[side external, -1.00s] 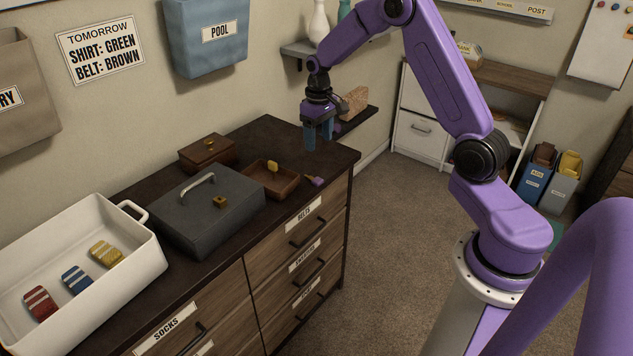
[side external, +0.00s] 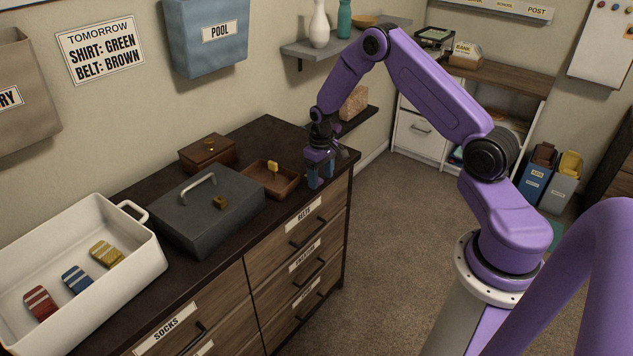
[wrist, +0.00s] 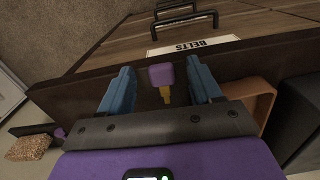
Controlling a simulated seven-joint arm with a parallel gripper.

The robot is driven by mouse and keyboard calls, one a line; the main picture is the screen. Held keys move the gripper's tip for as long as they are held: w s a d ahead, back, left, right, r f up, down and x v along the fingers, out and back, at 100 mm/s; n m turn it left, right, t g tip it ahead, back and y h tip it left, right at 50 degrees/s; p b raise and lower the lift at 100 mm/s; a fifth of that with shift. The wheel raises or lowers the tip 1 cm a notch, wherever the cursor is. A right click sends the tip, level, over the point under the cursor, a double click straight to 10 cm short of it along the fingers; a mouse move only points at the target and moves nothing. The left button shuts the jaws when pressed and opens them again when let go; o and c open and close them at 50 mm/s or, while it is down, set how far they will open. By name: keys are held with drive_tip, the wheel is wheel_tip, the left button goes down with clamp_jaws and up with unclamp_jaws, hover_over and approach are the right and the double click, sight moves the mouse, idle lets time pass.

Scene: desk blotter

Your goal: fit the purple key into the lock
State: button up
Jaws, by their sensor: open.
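The purple key (wrist: 161,76), with a purple head and a brass shaft, lies on the dark dresser top near its front edge in the wrist view. My gripper (wrist: 160,82) is open, with one blue finger on each side of the key and space between. In the side view my gripper (side external: 321,180) is low at the right end of the dresser, and the key is hidden behind its fingers.
A small brown tray (side external: 287,184) holding a yellow-headed item (side external: 273,166) stands between the grey box and my gripper. A wooden box (side external: 207,153) is behind. A white bin (side external: 140,262) with striped items is at left. The dresser's front edge is close to my gripper.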

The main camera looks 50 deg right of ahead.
drive_tip(key=shift+f, duration=0.4)
drive_tip(key=c, duration=1.1)
drive_tip(key=shift+r, duration=0.15)
